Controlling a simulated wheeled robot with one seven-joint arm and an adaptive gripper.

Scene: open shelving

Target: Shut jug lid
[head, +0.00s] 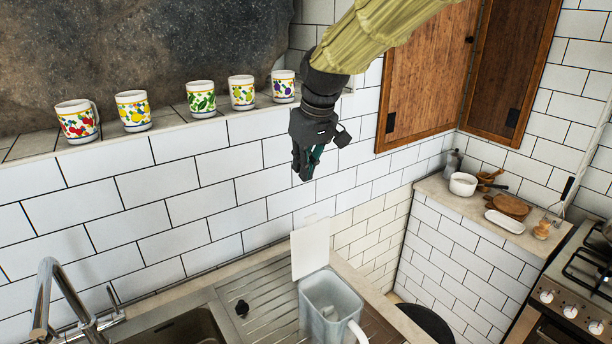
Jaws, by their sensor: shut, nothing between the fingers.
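A translucent grey jug (318,301) stands on the metal drainboard at the bottom centre of the head view. Its pale flat lid (310,247) is open and stands upright at the jug's far rim. The jug's white handle (357,332) is at the near right, partly cut off by the picture's lower edge. My gripper (303,176) hangs from the arm above the jug and lid, pointing down. It is shut and empty, and apart from the lid.
Several painted mugs (200,98) stand on a tiled ledge at the upper left. A tiled counter with kitchenware and a stove (577,305) are at the right.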

